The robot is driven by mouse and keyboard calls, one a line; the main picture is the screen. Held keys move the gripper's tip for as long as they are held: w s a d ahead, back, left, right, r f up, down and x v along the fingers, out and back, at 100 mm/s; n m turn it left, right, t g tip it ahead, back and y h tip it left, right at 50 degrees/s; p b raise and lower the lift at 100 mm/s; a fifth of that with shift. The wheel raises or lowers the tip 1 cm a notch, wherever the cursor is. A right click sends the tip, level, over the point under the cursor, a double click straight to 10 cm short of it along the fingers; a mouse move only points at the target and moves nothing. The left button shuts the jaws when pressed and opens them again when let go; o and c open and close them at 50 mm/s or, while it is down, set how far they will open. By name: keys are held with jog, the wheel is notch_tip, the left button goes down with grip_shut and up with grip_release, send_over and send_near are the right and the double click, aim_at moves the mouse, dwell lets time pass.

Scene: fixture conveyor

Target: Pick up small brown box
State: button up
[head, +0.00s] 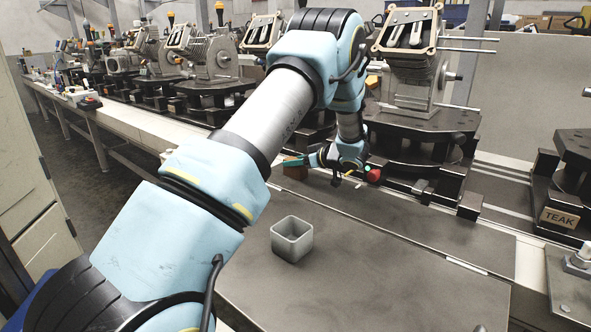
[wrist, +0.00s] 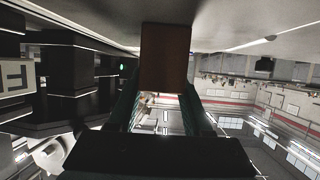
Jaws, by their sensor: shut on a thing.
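The small brown box (head: 295,172) is at the end of my arm in the head view, near the far edge of the dark table. My gripper (head: 293,162) is shut on it from the right side. In the wrist view the brown box (wrist: 165,58) sits between the two dark green fingers of my gripper (wrist: 163,88). The fingers cover part of the box's sides. I cannot tell for sure whether the box touches the surface below.
An open grey-white square container (head: 292,240) stands on the dark table (head: 370,285). A red round object (head: 373,174) is right of my wrist. Engine fixtures (head: 410,100) on black bases line the conveyor behind. The table's right part is clear.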

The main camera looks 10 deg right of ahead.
grip_shut()
